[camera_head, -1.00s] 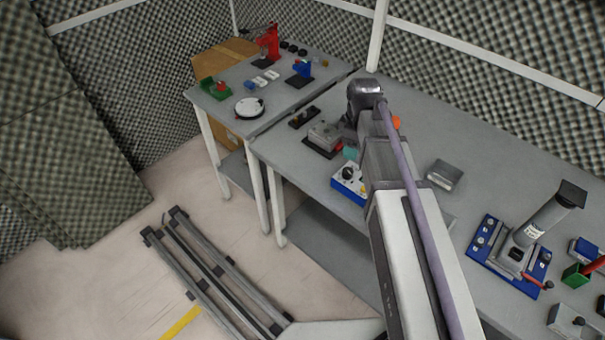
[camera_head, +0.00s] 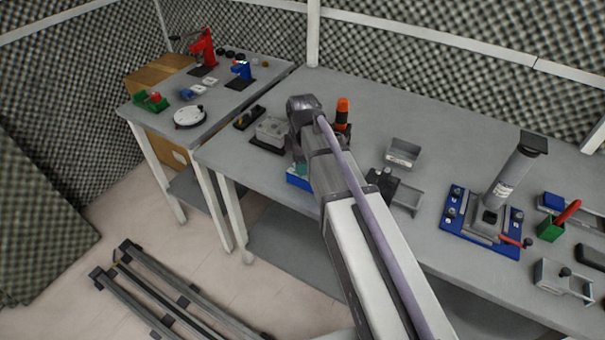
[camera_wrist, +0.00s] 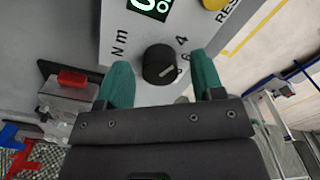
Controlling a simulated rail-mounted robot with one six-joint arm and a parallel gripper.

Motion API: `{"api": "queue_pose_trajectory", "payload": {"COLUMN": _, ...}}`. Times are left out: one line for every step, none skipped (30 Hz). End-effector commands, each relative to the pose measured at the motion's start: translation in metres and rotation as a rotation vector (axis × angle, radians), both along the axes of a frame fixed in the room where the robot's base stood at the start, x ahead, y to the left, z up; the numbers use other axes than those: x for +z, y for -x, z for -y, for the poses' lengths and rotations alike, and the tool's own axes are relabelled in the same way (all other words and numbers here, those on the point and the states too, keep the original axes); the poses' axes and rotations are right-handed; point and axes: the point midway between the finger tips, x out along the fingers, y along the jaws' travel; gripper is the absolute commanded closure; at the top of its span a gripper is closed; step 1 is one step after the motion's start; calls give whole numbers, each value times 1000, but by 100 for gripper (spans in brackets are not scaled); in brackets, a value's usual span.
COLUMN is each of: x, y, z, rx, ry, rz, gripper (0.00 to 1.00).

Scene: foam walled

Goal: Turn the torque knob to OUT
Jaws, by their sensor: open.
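The torque knob (camera_wrist: 159,65) is round and black, on a light panel (camera_wrist: 122,38) in the wrist view. A pale mark on its face slants toward the lower right. "N m" is printed to its left, and digits that look like 6 and 4 to its right. I cannot see an OUT label. My gripper (camera_wrist: 162,62) is open, with one teal finger on each side of the knob and gaps to it. Whether the fingertips reach down to the knob's height is unclear. In the head view my arm hides most of the blue box (camera_head: 298,180) and the knob.
The panel also has a green-lit display (camera_wrist: 150,6) and a yellow button (camera_wrist: 214,4). A grey device with a red button (camera_wrist: 72,77) stands to the left. On the bench, a black-and-orange object (camera_head: 342,112), metal trays (camera_head: 403,153) and a blue-based stand (camera_head: 480,225) lie nearby.

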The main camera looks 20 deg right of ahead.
Motion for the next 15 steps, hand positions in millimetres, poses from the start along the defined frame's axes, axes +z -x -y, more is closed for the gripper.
{"api": "queue_pose_trajectory", "payload": {"x": -7, "y": 0, "z": 0, "rx": 0, "ry": 0, "rz": 0, "gripper": 38}}
{"api": "queue_pose_trajectory", "payload": {"x": -7, "y": 0, "z": 0, "rx": 0, "ry": 0, "rz": 0, "gripper": 38}}
{"api": "queue_pose_trajectory", "payload": {"x": -6, "y": 0, "z": 0, "rx": 0, "ry": 0, "rz": 0, "gripper": 38}}
{"api": "queue_pose_trajectory", "payload": {"x": -5, "y": 0, "z": 0, "rx": 0, "ry": 0, "rz": 0, "gripper": 38}}
{"api": "queue_pose_trajectory", "payload": {"x": -4, "y": 0, "z": 0, "rx": 0, "ry": 0, "rz": 0, "gripper": 38}}
{"api": "queue_pose_trajectory", "payload": {"x": -4, "y": 0, "z": 0, "rx": 0, "ry": 0, "rz": 0, "gripper": 38}}
{"api": "queue_pose_trajectory", "payload": {"x": -4, "y": 0, "z": 0, "rx": 0, "ry": 0, "rz": 0, "gripper": 38}}
{"api": "queue_pose_trajectory", "payload": {"x": -4, "y": 0, "z": 0, "rx": 0, "ry": 0, "rz": 0, "gripper": 38}}
{"api": "queue_pose_trajectory", "payload": {"x": -4, "y": 0, "z": 0, "rx": 0, "ry": 0, "rz": 0, "gripper": 41}}
{"api": "queue_pose_trajectory", "payload": {"x": -4, "y": 0, "z": 0, "rx": 0, "ry": 0, "rz": 0, "gripper": 44}}
{"api": "queue_pose_trajectory", "payload": {"x": -4, "y": 0, "z": 0, "rx": 0, "ry": 0, "rz": 0, "gripper": 47}}
{"api": "queue_pose_trajectory", "payload": {"x": -4, "y": 0, "z": 0, "rx": 0, "ry": 0, "rz": 0, "gripper": 51}}
{"api": "queue_pose_trajectory", "payload": {"x": -4, "y": 0, "z": 0, "rx": 0, "ry": 0, "rz": 0, "gripper": 54}}
{"api": "queue_pose_trajectory", "payload": {"x": -4, "y": 0, "z": 0, "rx": 0, "ry": 0, "rz": 0, "gripper": 57}}
{"api": "queue_pose_trajectory", "payload": {"x": -4, "y": 0, "z": 0, "rx": 0, "ry": 0, "rz": 0, "gripper": 61}}
